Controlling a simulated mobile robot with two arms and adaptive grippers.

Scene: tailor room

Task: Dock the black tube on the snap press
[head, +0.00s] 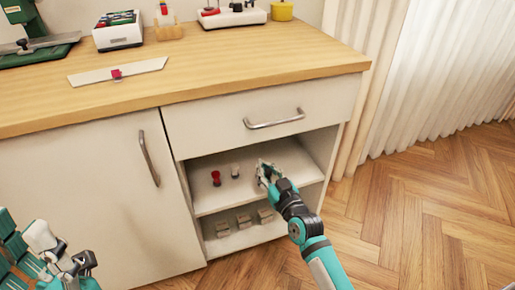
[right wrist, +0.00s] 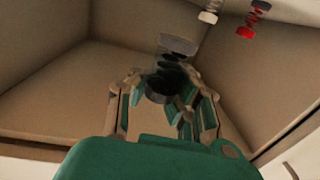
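My right gripper (head: 266,174) reaches into the upper open shelf of the cabinet. In the right wrist view its fingers (right wrist: 163,100) close around the dark body of the black tube (right wrist: 172,72), which has a pale grey end. In the head view the gripper largely hides this tube. A green machine (head: 30,25) with a green base stands at the back left of the worktop; it looks like the snap press, cut off by the picture edge. My left gripper (head: 78,265) is low at the left, away from everything; its fingers are not clear.
A red tube (head: 216,178) and a white tube (head: 235,170) stand left of my right gripper. Several grey blocks (head: 244,220) sit on the lower shelf. A closed drawer (head: 220,118) overhangs the opening. A ruler-like strip (head: 95,76) lies on the worktop (head: 220,70).

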